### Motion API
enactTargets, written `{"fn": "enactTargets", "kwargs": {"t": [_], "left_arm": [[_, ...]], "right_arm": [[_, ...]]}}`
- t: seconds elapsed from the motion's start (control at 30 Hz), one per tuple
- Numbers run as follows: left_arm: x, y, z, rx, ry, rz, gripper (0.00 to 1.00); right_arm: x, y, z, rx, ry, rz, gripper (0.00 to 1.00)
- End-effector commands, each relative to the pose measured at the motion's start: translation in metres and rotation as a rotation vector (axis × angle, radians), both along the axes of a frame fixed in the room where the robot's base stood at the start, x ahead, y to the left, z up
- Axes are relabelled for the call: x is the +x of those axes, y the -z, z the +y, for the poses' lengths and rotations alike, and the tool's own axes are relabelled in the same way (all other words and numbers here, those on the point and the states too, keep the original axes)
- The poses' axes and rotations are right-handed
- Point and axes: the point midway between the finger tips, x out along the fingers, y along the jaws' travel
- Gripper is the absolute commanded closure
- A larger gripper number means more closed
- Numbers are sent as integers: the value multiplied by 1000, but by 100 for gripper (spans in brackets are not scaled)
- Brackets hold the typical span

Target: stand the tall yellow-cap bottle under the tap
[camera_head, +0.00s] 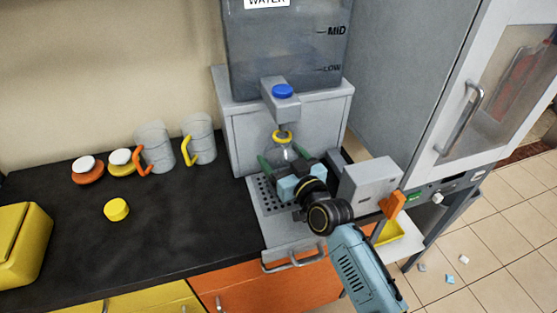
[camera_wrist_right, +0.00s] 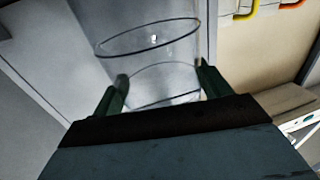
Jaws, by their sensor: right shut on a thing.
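The tall bottle (camera_head: 282,147) is clear, with a yellow ring at its neck. It is below the tap (camera_head: 281,98), which has a blue button on top, and over the drip tray (camera_head: 262,197). My right gripper (camera_head: 284,161) is shut on the bottle, with a dark green finger on either side. In the right wrist view the clear bottle body (camera_wrist_right: 155,60) shows between the fingers (camera_wrist_right: 162,90). The bottle's base is hidden behind my gripper, so I cannot tell whether it touches the tray. My left gripper is not in view.
A yellow cap (camera_head: 116,210) lies on the dark counter (camera_head: 170,250). Two clear jugs (camera_head: 156,147) (camera_head: 200,138) and two white-knobbed lids (camera_head: 87,170) (camera_head: 122,161) stand behind it. A yellow box (camera_head: 22,245) is at left. A grey box (camera_head: 369,184) is close right of my gripper.

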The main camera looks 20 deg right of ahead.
Motion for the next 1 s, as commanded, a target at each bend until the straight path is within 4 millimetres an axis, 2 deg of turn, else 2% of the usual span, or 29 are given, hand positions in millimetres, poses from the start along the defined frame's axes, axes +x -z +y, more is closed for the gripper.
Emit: {"fn": "enactTargets", "kwargs": {"t": [0.1,0.3,0.4,0.43,0.57,0.9,1.0], "left_arm": [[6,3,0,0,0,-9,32],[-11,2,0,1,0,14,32],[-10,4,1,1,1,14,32],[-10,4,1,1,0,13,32],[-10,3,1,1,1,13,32],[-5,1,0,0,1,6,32],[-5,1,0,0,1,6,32]], "right_arm": [[0,1,0,1,0,-4,56],[0,0,0,1,0,-4,56],[0,3,0,1,0,-4,56],[0,4,0,1,-1,-1,20],[0,4,0,0,-1,-1,3],[0,0,0,0,0,-2,2],[-10,1,-2,0,0,0,2]]}}
